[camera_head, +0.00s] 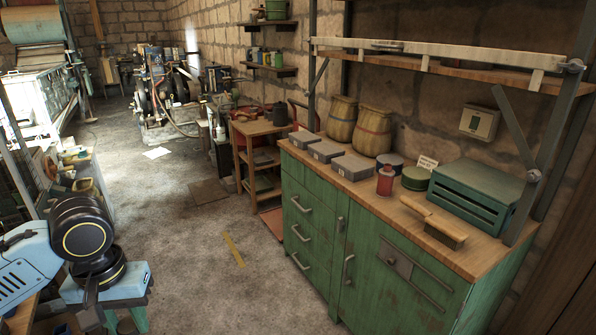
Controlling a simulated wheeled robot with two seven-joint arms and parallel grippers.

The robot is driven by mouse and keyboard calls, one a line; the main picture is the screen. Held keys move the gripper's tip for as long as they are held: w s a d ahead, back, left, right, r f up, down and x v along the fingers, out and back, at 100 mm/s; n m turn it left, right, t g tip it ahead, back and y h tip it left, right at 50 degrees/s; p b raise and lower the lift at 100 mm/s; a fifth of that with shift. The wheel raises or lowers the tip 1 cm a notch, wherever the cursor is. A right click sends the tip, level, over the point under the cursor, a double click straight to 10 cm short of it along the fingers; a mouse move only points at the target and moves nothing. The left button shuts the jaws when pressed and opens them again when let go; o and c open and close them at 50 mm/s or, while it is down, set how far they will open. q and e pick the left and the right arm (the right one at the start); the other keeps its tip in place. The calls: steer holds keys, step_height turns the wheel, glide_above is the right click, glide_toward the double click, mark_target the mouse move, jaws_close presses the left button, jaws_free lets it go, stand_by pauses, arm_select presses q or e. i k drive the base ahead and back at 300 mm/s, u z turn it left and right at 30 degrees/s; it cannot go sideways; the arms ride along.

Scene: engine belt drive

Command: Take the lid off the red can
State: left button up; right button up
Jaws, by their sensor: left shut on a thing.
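The red can (385,181) stands upright on the wooden top of the green cabinet, near its front edge. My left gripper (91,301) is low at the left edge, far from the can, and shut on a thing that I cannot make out. My own black and blue arm parts crowd that corner and hide the fingertips. My right gripper is not in view.
Close around the can are a green tin (415,178), a blue tin (390,160) and grey boxes (351,167). A brush (440,232), a green crate (476,194) and two woven sacks (342,119) share the cabinet top (462,262).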

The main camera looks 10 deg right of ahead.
mark_target(386, 175)
steer(key=u, duration=0.1)
steer(key=i, duration=1.4)
steer(key=z, duration=0.8)
steer(key=i, duration=1.1)
steer(key=z, duration=1.05)
